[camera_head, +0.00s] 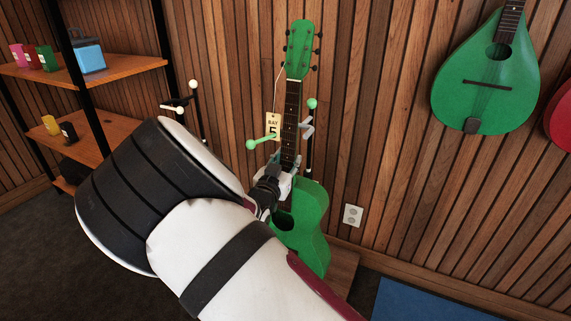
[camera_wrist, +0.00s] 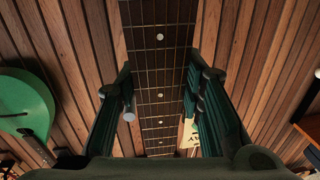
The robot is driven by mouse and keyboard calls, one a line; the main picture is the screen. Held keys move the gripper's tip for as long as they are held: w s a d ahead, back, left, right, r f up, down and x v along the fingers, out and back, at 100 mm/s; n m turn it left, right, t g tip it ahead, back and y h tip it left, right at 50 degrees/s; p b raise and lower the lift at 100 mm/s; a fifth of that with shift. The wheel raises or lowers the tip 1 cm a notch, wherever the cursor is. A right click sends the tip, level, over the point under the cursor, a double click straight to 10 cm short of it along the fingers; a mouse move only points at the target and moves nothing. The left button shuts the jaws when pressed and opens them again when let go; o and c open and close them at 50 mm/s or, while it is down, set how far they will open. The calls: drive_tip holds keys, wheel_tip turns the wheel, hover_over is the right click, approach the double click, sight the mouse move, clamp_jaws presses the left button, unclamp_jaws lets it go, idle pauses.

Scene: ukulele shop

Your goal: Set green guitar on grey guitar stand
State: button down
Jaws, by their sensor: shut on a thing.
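The green guitar (camera_head: 313,222) stands upright in front of the slatted wall, its headstock (camera_head: 299,48) at the top. My gripper (camera_head: 283,182) is shut on its neck, just above the body. In the wrist view, the fingers (camera_wrist: 160,90) lie on either side of the fretted neck (camera_wrist: 158,40). A stand with green-tipped arms (camera_head: 312,104) shows behind the neck, with a grey piece (camera_head: 307,126) beside it. I cannot tell whether the guitar touches it. A tag reading "BAY 5" (camera_head: 273,125) hangs by the neck. My arm hides the guitar's lower left.
A dark stand with white tips (camera_head: 193,85) stands to the left. Shelves (camera_head: 120,66) with small boxes are at far left. A green mandolin-like instrument (camera_head: 487,80) hangs on the right wall. A wooden platform (camera_head: 343,268) lies beneath the guitar; a blue mat (camera_head: 430,302) is at lower right.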

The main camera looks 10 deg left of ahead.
drive_tip(key=shift+d+b+x, duration=0.2)
drive_tip(key=shift+b+x, duration=0.4)
drive_tip(key=shift+x, duration=1.2)
drive_tip(key=shift+f+b, duration=0.3)
drive_tip(key=shift+w+d+f+b, duration=0.1)
drive_tip(key=shift+f+b, duration=0.75)
drive_tip(key=shift+f, duration=0.35)
drive_tip(key=shift+w+f+b, duration=0.15)
drive_tip(key=shift+f+b, duration=0.7)
drive_tip(key=shift+f, duration=0.35)
